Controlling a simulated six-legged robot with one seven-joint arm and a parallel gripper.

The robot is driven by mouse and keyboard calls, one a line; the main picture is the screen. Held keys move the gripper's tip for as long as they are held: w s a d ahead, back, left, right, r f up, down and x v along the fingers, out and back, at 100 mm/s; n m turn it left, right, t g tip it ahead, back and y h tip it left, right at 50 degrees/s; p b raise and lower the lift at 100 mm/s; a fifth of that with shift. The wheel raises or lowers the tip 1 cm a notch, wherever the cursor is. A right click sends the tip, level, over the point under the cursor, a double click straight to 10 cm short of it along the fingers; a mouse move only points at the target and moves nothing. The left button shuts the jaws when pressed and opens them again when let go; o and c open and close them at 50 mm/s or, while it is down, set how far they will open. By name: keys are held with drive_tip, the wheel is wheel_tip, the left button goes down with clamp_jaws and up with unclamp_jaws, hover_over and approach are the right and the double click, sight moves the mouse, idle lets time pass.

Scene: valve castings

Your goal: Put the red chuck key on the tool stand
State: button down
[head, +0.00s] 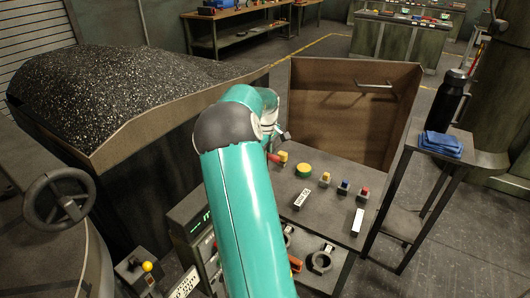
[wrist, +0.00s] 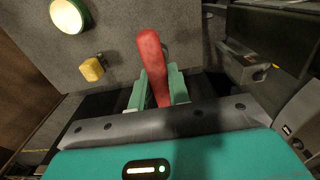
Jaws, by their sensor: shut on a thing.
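The red chuck key (wrist: 152,62) is between the two pale green fingers of my gripper (wrist: 158,88) in the wrist view. The gripper is shut on it, and its rounded red end sticks out past the fingers. In the head view my own arm hides most of the gripper. A bit of red (head: 273,158) shows beside the arm, close to a yellow block on the grey console, and seems to be the key. A tall narrow stand (head: 481,157) at the right, which may be the tool stand, bears a black bottle and a folded blue cloth.
The console top (head: 325,208) carries a yellow-green round button (head: 304,170), small coloured switches and a white block (head: 357,222). A brown upright panel (head: 345,120) rises behind it. A bin of dark chips (head: 120,85) and a handwheel (head: 60,198) are at left.

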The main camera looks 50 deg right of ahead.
drive_tip(key=shift+f, duration=2.75)
drive_tip(key=c, duration=1.3)
unclamp_jaws()
drive_tip(key=shift+o, duration=0.2)
drive_tip(key=shift+r, duration=4.5)
drive_tip(key=shift+w, duration=0.1)
